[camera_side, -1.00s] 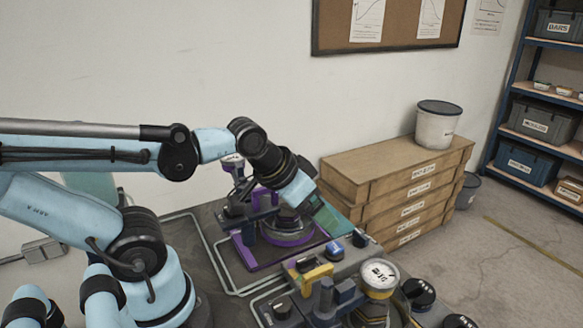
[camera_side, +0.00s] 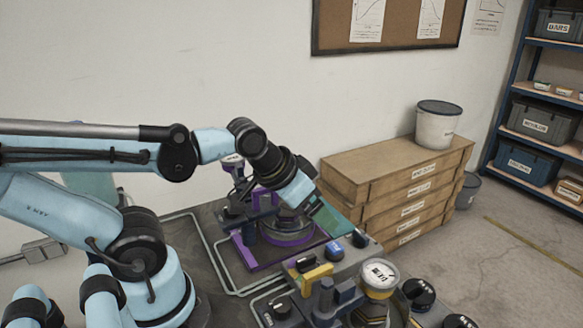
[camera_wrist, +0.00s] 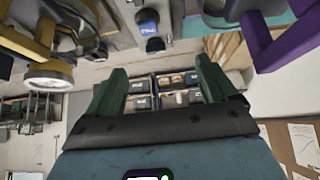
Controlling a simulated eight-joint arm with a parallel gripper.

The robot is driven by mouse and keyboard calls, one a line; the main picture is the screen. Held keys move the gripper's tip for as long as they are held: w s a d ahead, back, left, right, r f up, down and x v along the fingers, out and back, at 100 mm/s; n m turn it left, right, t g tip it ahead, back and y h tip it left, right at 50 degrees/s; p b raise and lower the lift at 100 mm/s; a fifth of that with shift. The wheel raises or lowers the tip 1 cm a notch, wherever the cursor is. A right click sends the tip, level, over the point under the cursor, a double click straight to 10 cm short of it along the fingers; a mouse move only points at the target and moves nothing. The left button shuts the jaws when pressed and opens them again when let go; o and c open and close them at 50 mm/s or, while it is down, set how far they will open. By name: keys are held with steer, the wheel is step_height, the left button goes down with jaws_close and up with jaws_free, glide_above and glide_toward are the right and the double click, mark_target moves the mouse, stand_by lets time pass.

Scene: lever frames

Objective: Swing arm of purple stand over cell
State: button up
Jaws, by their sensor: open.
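The purple stand (camera_side: 246,254) is on the bench beneath my forearm, with a purple ring (camera_side: 290,239) and a dark bar (camera_side: 262,214) near its top. Its purple part (camera_wrist: 290,44) also shows at the upper right of the wrist view. My gripper (camera_side: 330,218) is just right of the purple stand, tilted downward. In the wrist view its two green fingers (camera_wrist: 160,85) are spread apart with nothing between them. My wrist hides part of the stand and its arm. I cannot tell which part is the cell.
A yellow stand (camera_side: 314,275) and a round white gauge (camera_side: 379,274) are in front of my gripper. A blue-topped knob (camera_side: 334,249) and a black knob (camera_side: 360,239) stand close by.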

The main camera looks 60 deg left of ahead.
steer(key=shift+r, duration=0.1)
steer(key=shift+c, duration=1.1)
steer(key=shift+r, duration=0.35)
steer(key=shift+c, duration=1.1)
step_height(320, 180, up, 20)
steer(key=shift+f, duration=0.1)
steer(key=c, duration=0.3)
steer(key=n+g, duration=0.7)
steer(key=n, duration=0.9)
glide_above(238, 164)
steer(key=shift+c, duration=0.2)
steer(key=shift+d+f, duration=0.1)
steer(key=shift+f, duration=8.4)
jaws_close()
